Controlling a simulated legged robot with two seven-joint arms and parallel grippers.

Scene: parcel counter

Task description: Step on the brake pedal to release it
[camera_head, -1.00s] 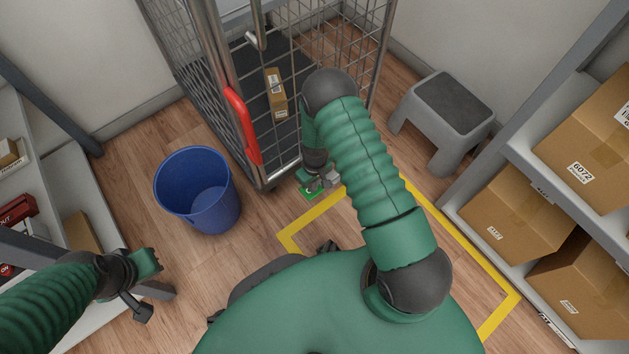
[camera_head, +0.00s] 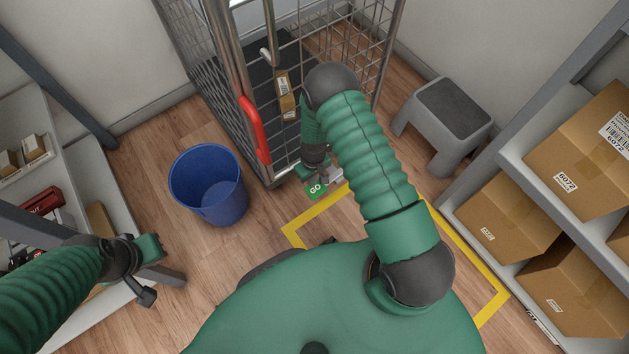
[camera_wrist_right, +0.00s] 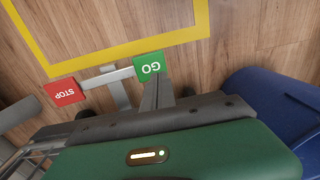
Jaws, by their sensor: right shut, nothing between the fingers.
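The brake pedal is a bar at the foot of the wire roll cage (camera_head: 196,60). Its green GO end (camera_head: 315,189) shows in the head view. In the right wrist view I see the green GO plate (camera_wrist_right: 149,67) and the red STOP plate (camera_wrist_right: 63,93), joined by a pale bar. My right gripper (camera_head: 319,172) is shut and empty, low beside the GO end. In the wrist view its dark fingers (camera_wrist_right: 157,92) reach to the GO plate's edge; I cannot tell whether they touch. My left gripper (camera_head: 150,268) is far from the pedal, at lower left; its opening is unclear.
A blue bin (camera_head: 208,186) stands left of the cage. A grey step stool (camera_head: 443,122) stands to the right. Yellow tape (camera_head: 294,236) marks the floor before the cage. Shelves with cartons (camera_head: 575,160) line the right; another shelf (camera_head: 60,185) is at left. A small parcel (camera_head: 284,97) lies in the cage.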

